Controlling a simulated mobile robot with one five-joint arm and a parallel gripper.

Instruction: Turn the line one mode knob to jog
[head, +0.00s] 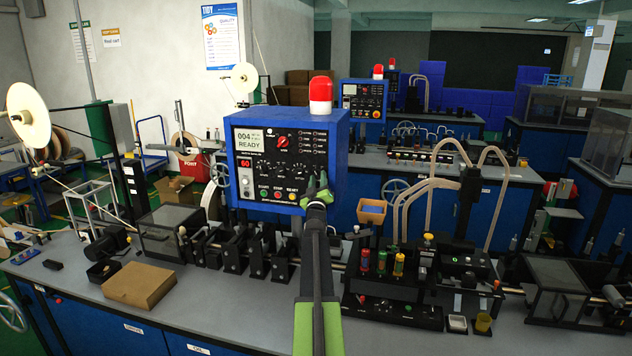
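The nearest control box (290,160) is blue with a dark front panel, a small display reading "004" and "READY", and a red beacon on top. A red rotary knob (282,142) sits at the panel's upper middle; its marks are too small to read, so I cannot tell its setting. A row of small dark knobs and coloured buttons lies lower down. My gripper (317,182) is in front of the panel's lower right, below and right of the red knob and apart from it. Its two fingertips look apart, with nothing between them. It hides part of the panel's lower right.
A second blue control box (362,100) with a beacon stands on a bench farther back. Air in front of the panel's left is clear.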

